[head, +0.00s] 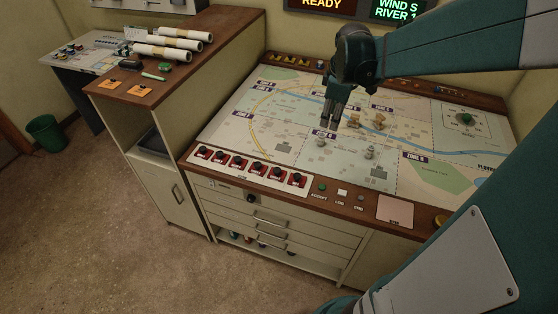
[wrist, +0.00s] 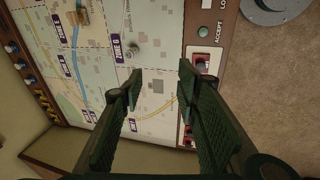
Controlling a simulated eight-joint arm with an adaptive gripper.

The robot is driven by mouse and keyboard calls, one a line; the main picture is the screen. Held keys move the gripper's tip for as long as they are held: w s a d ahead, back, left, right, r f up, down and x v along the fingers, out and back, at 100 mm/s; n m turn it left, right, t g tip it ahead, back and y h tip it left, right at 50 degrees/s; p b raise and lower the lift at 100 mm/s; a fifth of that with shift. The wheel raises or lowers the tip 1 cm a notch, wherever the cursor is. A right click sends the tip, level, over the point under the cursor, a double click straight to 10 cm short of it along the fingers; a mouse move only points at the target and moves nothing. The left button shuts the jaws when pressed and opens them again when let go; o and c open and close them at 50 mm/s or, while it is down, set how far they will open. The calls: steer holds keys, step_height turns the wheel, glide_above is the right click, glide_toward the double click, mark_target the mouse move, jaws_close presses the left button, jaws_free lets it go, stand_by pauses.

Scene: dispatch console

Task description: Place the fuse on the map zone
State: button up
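The map (head: 290,125) is a pale sheet on the sloped console top, divided by dashed lines into several zones with dark labels. One label reads like zone G and shows in the wrist view (wrist: 118,47). My gripper (head: 330,122) is above the map's middle, pointing down, left of two brass-coloured pieces (head: 379,121). In the wrist view my gripper (wrist: 160,75) has its fingers apart with nothing between them, over the map near the row of red switches. I cannot pick out with certainty which object is the fuse.
Small grey pieces (head: 370,153) stand on the map. Red switches (head: 250,168) line the front edge, beside buttons and a pink note (head: 395,209). The side cabinet (head: 185,45) holds rolled papers (head: 165,50), orange pads (head: 138,90) and a green stick (head: 154,77).

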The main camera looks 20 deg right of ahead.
steer(key=s+a+r+m+t, duration=0.1)
steer(key=s+a+m, duration=0.2)
steer(key=s+a, duration=0.2)
steer(key=s+a+r+m+t, duration=0.2)
steer(key=s+a, duration=0.3)
steer(key=a, duration=0.7)
steer(key=s+a+r+m+t+y, duration=0.1)
steer(key=s+a+m, duration=0.2)
steer(key=a, duration=0.6)
steer(key=shift+s+r+m, duration=0.2)
steer(key=shift+s+m, duration=0.1)
steer(key=shift+s, duration=1.05)
steer(key=shift+f, duration=0.1)
step_height(320, 180, down, 6)
steer(key=b, duration=0.5)
steer(key=shift+r+b, duration=0.2)
steer(key=shift+b, duration=0.2)
